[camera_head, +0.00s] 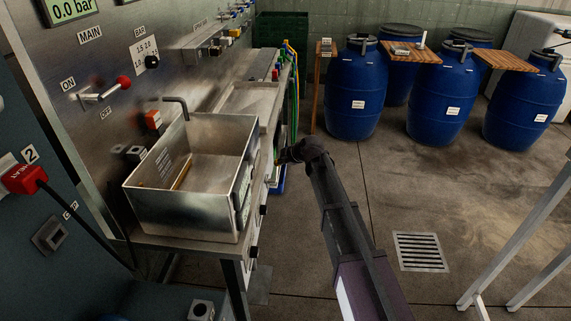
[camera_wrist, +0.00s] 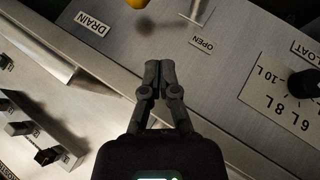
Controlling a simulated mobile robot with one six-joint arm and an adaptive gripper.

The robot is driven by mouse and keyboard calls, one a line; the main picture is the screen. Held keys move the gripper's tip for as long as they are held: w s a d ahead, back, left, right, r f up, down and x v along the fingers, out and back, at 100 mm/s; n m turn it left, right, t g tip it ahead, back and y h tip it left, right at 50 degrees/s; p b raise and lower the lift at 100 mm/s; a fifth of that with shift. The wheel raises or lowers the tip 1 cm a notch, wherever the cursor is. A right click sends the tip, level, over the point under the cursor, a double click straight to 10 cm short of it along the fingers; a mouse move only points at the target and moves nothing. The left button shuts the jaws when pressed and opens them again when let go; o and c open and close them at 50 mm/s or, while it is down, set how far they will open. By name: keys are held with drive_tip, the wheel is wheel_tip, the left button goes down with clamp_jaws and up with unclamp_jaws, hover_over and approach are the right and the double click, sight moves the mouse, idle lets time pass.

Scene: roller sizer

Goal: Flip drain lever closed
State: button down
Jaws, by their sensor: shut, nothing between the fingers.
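In the wrist view a white DRAIN label (camera_wrist: 92,23) and an OPEN label (camera_wrist: 203,43) sit on a bare metal panel. Between them, at the top edge, a yellow knob-like part (camera_wrist: 137,3) is cut off by the frame. A metal rod (camera_wrist: 197,10) shows just above the OPEN label; these look like parts of the drain lever, but their connection is out of frame. My gripper (camera_wrist: 160,66) is shut and empty, its fingertips below the knob and rod and apart from both. In the head view my gripper (camera_head: 282,157) is beside the steel bench's right side; the drain lever cannot be made out there.
A metal sink (camera_head: 215,205) stands left of my gripper. A black knob (camera_wrist: 305,82) and litre scale (camera_wrist: 285,95) are at the wrist view's right. Coloured hoses (camera_head: 291,85) hang beyond the sink.

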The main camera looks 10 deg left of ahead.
drive_tip(key=b, duration=0.4)
hover_over(277, 172)
drive_tip(key=s, duration=0.2)
wheel_tip(277, 172, down, 4)
drive_tip(key=shift+f, duration=0.2)
drive_tip(key=shift+w+d+f+b, duration=0.25)
drive_tip(key=shift+w+f+b, duration=0.7)
drive_tip(key=shift+f+b, duration=0.2)
drive_tip(key=shift+s+a, duration=0.1)
drive_tip(key=shift+a, duration=0.15)
